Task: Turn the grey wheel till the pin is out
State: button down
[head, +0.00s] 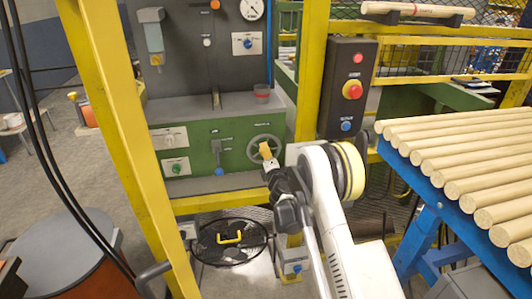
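The grey wheel (251,142) is a round handwheel on the green front panel of the machine, left of my arm. My gripper (268,160) is in front of the wheel and overlaps its lower right part in the picture. A small tan-yellow piece shows at the middle of the wheel, by my gripper's tip. I cannot tell whether my gripper touches the wheel, and its fingers are too small and hidden to tell open from shut. I cannot make out the pin for certain.
Yellow posts (119,130) frame the machine opening. A black control box (348,90) with a red button is at the right post. Wooden rods (470,160) lie on a blue stand (420,235) at right. A black fan (231,239) stands below the panel.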

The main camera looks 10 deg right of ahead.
jog(key=shift+m, duration=0.6)
jog(key=c, duration=0.9)
grip_release()
jog(key=s, duration=0.7)
jog(key=shift+s, duration=0.25)
